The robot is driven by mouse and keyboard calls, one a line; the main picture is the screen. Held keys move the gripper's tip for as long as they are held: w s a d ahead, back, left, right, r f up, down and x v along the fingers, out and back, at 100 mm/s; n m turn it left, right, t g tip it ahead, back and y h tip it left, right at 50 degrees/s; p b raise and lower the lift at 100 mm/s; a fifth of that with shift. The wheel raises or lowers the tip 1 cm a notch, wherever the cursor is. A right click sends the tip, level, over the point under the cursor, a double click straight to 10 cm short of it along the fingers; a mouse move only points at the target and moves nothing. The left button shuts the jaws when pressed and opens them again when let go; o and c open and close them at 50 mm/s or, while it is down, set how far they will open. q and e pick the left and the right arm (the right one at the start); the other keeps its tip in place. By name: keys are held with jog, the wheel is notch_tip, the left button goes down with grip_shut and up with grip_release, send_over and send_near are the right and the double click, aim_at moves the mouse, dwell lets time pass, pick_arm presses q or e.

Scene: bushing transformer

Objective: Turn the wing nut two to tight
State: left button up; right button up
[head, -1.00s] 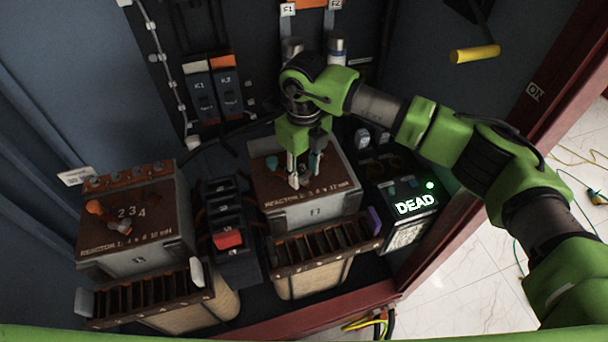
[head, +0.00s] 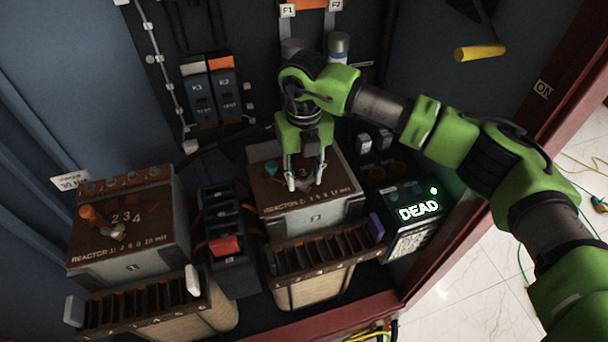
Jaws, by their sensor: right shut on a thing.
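My right gripper (head: 305,184) points down over the brown top of the right reactor block (head: 335,197), marked 2. Its two pale fingers stand on either side of a small part at the middle of that top and are shut on it. This is the wing nut's place; the nut itself is mostly hidden by the fingers. A teal knob (head: 270,167) sits just left of the fingers. The left reactor block (head: 125,262), marked 1, has its own pale wing nut (head: 118,231) and an orange knob (head: 88,212). My left gripper is not in view.
Slotted racks stand in front of both reactors, the right one (head: 325,252) with a purple end piece. Between the reactors is a black unit with a red block (head: 225,246). A box with a lit DEAD sign (head: 418,211) stands at right. A yellow handle (head: 478,53) hangs above.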

aim_at(304, 179)
jog(key=shift+w, duration=0.1)
jog(key=o, duration=1.1)
jog(key=shift+r, duration=0.1)
notch_tip(304, 179, up, 12)
